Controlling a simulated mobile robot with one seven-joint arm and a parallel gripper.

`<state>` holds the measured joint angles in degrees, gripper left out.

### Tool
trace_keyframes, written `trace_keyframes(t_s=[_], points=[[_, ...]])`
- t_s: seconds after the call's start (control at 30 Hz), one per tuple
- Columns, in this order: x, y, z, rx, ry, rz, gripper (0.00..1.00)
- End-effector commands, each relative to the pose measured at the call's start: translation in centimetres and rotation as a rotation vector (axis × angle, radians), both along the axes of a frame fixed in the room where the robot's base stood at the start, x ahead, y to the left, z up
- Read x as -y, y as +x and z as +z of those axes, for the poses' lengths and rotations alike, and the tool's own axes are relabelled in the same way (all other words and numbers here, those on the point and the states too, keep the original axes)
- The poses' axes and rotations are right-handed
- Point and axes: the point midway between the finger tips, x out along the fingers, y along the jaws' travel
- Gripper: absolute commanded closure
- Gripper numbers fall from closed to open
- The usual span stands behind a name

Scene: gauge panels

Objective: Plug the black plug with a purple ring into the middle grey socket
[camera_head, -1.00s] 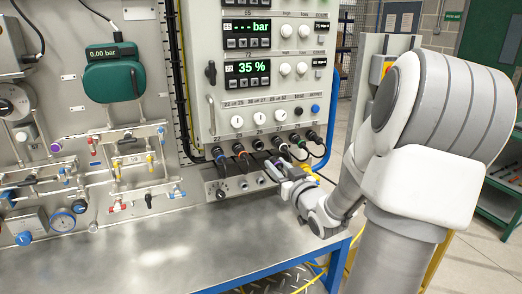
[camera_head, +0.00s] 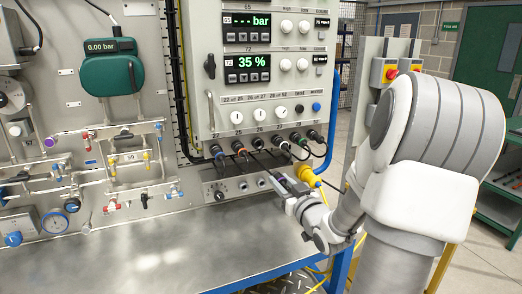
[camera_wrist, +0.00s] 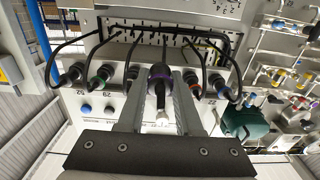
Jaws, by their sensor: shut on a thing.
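My gripper (camera_head: 284,187) is shut on the black plug with a purple ring (camera_wrist: 160,76), which sits between the two fingers in the wrist view. In the head view the gripper is in front of the low grey socket box (camera_head: 231,194), to its right, apart from it. A dark cable runs from the panel above toward the gripper. The socket box shows round sockets in a row: a darker one at left, the middle grey socket (camera_head: 243,185) and one more at right (camera_head: 262,182). The middle socket looks empty. The gripper partly hides the box's right end.
Several plugs with coloured rings, such as the orange-ringed plug (camera_head: 239,148), hang along the panel's lower edge (camera_head: 262,132) above the box, with cables between. The metal bench top (camera_head: 170,245) is mostly clear.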

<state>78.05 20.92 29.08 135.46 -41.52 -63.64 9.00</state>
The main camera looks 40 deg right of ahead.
Motion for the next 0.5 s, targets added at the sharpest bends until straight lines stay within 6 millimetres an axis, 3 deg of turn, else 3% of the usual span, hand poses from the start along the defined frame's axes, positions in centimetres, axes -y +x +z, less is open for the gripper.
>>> trace_keyframes(t_s=[0.5], points=[[0.9,-0.2,-5.7,0.000,0.000,0.001,1.00]])
